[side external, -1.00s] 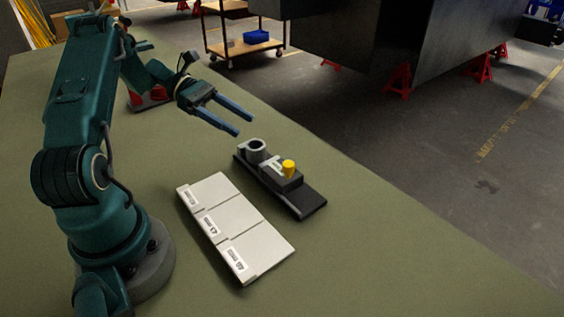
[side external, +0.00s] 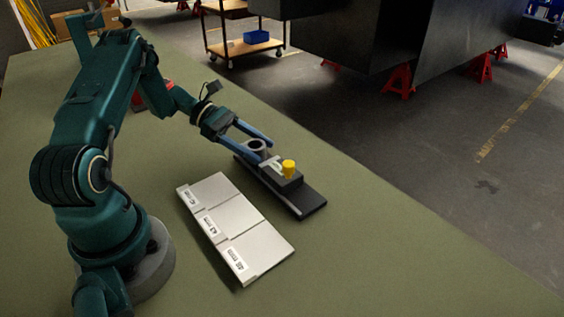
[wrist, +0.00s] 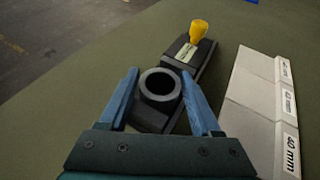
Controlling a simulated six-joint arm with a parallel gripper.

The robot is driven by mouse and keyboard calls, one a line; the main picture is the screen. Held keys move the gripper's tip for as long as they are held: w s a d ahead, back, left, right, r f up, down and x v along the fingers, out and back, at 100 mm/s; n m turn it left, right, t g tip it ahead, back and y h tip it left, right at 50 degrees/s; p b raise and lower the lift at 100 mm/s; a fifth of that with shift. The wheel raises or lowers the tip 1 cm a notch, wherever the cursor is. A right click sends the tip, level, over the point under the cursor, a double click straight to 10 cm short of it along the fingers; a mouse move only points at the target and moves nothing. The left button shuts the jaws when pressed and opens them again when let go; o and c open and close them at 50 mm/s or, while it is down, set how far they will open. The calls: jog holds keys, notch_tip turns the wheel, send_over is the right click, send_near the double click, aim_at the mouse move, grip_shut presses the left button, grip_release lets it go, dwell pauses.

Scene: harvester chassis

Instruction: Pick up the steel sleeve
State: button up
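The steel sleeve (wrist: 160,85) is a dark grey hollow ring standing upright at one end of a black holder (wrist: 206,58). In the side view the sleeve (side external: 256,147) is partly hidden by my gripper's fingers. My gripper (wrist: 160,92) is open, with one blue finger on each side of the sleeve in the wrist view. In the side view my gripper (side external: 257,142) is low at the sleeve end of the holder. I cannot tell whether either finger touches the sleeve.
A yellow knob (side external: 289,167) on a dark block stands on the holder beside the sleeve. A pale three-panel tray (side external: 236,226) with labels, one reading 40 mm in the wrist view, lies alongside. The green table (side external: 400,280) is clear toward the front right.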

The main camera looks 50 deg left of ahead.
grip_shut()
jog(key=shift+r, duration=0.1)
